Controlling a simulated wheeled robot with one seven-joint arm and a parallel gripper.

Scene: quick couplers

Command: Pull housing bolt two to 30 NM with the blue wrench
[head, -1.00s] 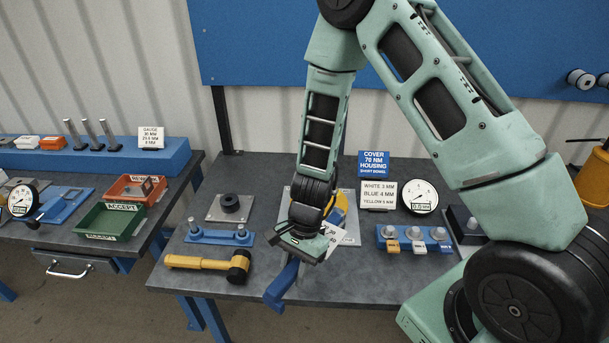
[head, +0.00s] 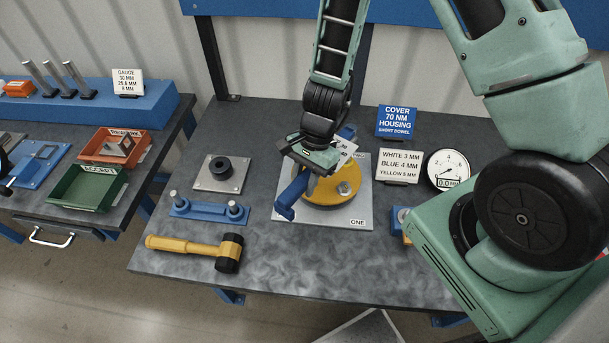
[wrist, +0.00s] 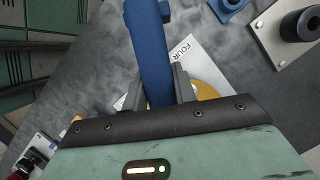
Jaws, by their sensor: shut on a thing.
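My gripper (head: 308,172) is shut on the blue wrench (head: 290,196) above the housing. In the wrist view the blue wrench (wrist: 148,55) runs up between the two fingers (wrist: 158,85). A small white number card (head: 344,149) shows just behind the gripper in the head view. The round yellow housing (head: 342,190) sits on a grey plate (head: 355,215) marked ONE at its front right corner and TWO farther back. A FOUR mark (wrist: 182,50) shows beside the wrench in the wrist view. My gripper hides part of the housing; I cannot tell whether the wrench is on a bolt.
A yellow mallet (head: 190,246), a blue block with two bolts (head: 208,209) and a plate with a black ring (head: 220,172) lie to the left. Signs (head: 396,122) and a dial gauge (head: 447,170) stand behind right. The front middle of the table (head: 300,270) is clear.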

